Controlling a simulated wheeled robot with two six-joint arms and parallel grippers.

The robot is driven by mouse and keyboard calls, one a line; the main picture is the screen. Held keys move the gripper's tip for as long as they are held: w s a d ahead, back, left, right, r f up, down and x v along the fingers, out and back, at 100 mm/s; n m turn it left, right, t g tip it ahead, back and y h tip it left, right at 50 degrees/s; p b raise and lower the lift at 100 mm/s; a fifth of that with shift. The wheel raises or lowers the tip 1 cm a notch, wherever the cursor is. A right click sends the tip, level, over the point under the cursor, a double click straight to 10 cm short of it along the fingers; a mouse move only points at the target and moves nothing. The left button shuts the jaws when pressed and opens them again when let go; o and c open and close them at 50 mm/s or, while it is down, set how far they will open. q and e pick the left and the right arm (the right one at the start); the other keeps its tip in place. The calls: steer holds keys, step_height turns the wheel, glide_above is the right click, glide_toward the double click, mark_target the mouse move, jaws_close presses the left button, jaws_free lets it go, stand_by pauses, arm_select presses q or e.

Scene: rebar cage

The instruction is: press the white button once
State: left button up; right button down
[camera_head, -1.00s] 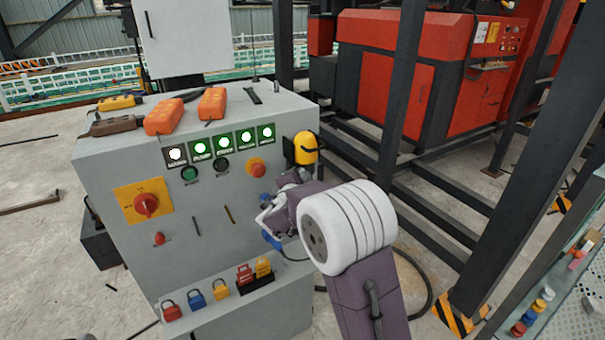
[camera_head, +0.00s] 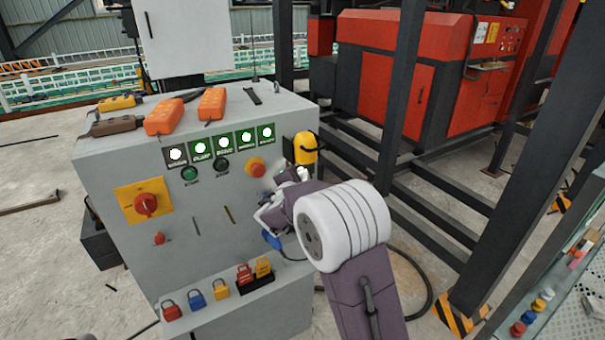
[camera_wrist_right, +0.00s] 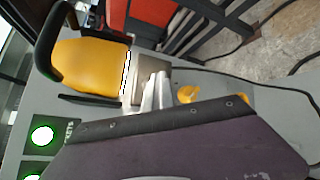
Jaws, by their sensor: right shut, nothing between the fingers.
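On the grey control cabinet (camera_head: 185,245), a row of round lit caps runs along the top of the front. The leftmost is white (camera_head: 176,154) and the others are green. Below the row are a green button (camera_head: 190,174) and a black button (camera_head: 221,165). My right gripper (camera_head: 284,182) is right of the row, near the orange-red knob (camera_head: 255,167) and below the yellow box. In the right wrist view its fingers (camera_wrist_right: 152,92) are together and empty, beside the yellow box. The white cap is not visible there.
A yellow box with a black handle (camera_head: 305,146) sticks out at the cabinet's right edge. A red rotary switch (camera_head: 146,204) is on the left of the front. Orange pendants (camera_head: 211,103) lie on top. Dark steel posts (camera_head: 405,70) stand right.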

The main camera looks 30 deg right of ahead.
stand_by(0.4)
steer(key=shift+s+d+b, duration=0.1)
steer(key=shift+s+b, duration=0.85)
steer(key=shift+s, duration=0.15)
steer(key=shift+f, duration=0.1)
steer(key=s+b, duration=0.3)
steer(key=s, duration=0.2)
steer(key=shift+d, duration=0.2)
